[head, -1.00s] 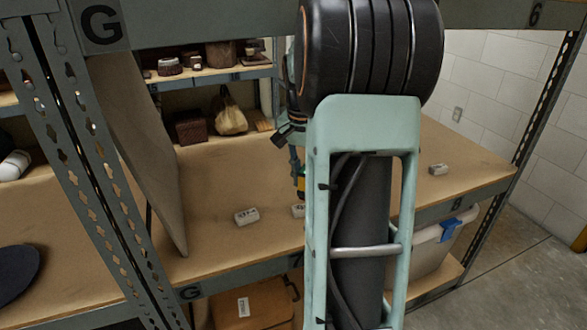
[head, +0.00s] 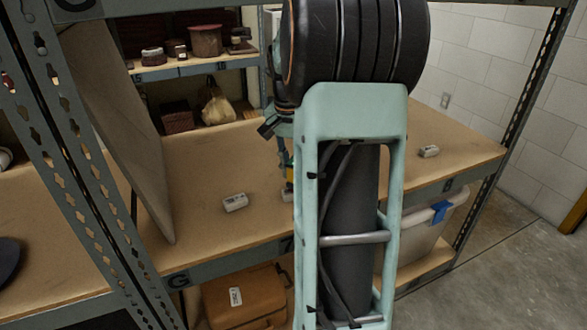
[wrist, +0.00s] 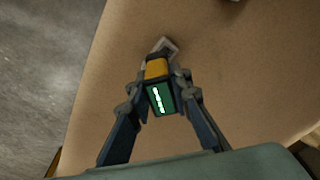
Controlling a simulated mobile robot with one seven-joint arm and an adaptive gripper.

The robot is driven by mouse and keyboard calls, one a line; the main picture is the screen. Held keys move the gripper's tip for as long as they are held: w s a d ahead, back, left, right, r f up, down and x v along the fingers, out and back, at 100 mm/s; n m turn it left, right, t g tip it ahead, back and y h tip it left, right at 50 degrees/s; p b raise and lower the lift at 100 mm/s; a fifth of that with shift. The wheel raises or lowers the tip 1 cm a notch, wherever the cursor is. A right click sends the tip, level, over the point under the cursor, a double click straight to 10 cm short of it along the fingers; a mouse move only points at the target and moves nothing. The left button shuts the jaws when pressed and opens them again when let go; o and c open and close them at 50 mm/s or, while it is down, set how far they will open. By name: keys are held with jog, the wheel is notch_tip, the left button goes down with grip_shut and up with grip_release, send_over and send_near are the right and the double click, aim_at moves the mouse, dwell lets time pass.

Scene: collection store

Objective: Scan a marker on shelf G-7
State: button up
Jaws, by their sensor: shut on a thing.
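My gripper (wrist: 162,78) is shut on a small scanner (wrist: 160,97) with a yellow band and a lit green screen. In the wrist view, a pale marker block (wrist: 165,44) lies on the brown shelf board just beyond the scanner's far end; I cannot tell whether they touch. In the head view, my arm hides most of the gripper and scanner. Shelf G-7 (head: 205,237) carries "G" and "7" on its front edge. One white marker block (head: 235,202) lies on it, and another (head: 287,195) is partly hidden by my arm.
An upright brown panel (head: 118,125) stands at the shelf's left beside a perforated metal post (head: 85,170). A further white block (head: 429,151) lies to the right. Below are an orange-brown case (head: 245,300) and a pale bin (head: 415,240). Open floor lies at right.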

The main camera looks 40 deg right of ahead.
jog(key=shift+f, duration=0.6)
dwell(1.9)
jog(key=shift+r, duration=0.1)
